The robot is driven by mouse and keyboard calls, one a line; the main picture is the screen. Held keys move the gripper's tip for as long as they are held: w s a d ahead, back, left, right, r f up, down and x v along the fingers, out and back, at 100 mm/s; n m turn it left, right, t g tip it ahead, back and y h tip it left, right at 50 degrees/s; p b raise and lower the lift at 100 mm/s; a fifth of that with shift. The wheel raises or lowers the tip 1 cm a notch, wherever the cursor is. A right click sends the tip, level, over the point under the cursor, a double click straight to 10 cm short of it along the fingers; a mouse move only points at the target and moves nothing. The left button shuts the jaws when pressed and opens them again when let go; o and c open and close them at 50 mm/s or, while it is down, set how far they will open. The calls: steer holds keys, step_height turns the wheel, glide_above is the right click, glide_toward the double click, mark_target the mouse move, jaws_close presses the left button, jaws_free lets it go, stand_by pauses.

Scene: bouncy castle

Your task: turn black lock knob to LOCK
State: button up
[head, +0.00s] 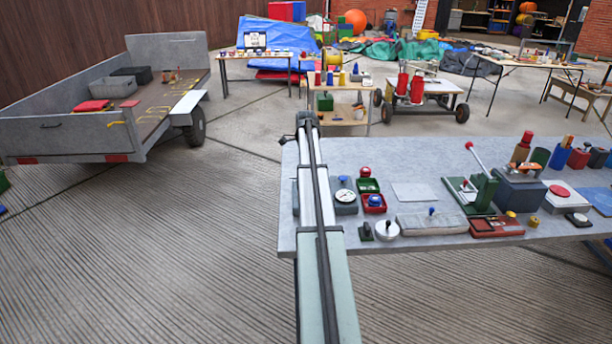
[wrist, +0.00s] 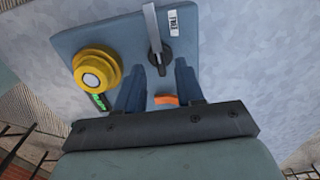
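In the wrist view, a blue-grey panel (wrist: 125,45) fills the upper middle. The black lock knob (wrist: 160,64) sits on it with a silver lever or bar (wrist: 152,28) pointing up in the picture. A white label (wrist: 174,22) is just right of the bar's tip; its small text is hard to read. My gripper (wrist: 160,70) is open, with its two blue fingers apart and the black knob at the gap between their tips. I cannot tell if either finger touches it. In the head view my arm hides the gripper and the knob.
A yellow knob (wrist: 97,70) with a pale centre and a green label (wrist: 99,101) are left of the fingers. An orange piece (wrist: 165,100) shows between them. The grey table (head: 410,175) carries a dial box (head: 346,203), red and green trays, and a lever press (head: 475,190).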

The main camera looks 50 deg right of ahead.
steer(key=shift+f, duration=1.2)
jaws_close()
